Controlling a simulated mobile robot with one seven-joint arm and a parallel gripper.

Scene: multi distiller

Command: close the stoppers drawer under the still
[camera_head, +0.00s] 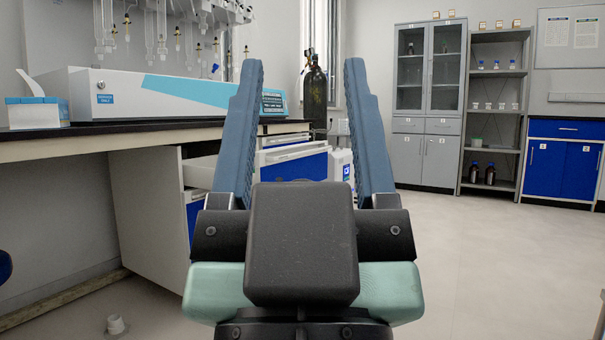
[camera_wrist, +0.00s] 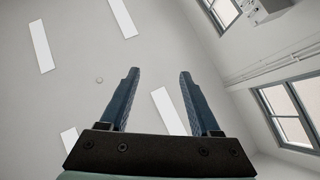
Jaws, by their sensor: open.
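The still (camera_head: 165,95) is a long white unit with a light-blue stripe, standing on the dark-topped bench with glassware above it. Beneath the bench, a white-sided drawer (camera_head: 201,172) is pulled out from the cabinet. My finger covers part of it, and I cannot tell whether the blue front (camera_head: 300,163) seen between my fingers belongs to it. No stoppers label is readable. My gripper (camera_head: 302,75) points up in front of the bench, open and empty, nearer to me than the drawer. The wrist view shows its two spread fingers (camera_wrist: 158,75) against the ceiling.
A dark gas cylinder (camera_head: 315,92) stands behind the bench's far end. A grey cabinet (camera_head: 427,160), an open shelf (camera_head: 495,125) and a blue cabinet (camera_head: 562,172) line the back wall. The floor at right is clear.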

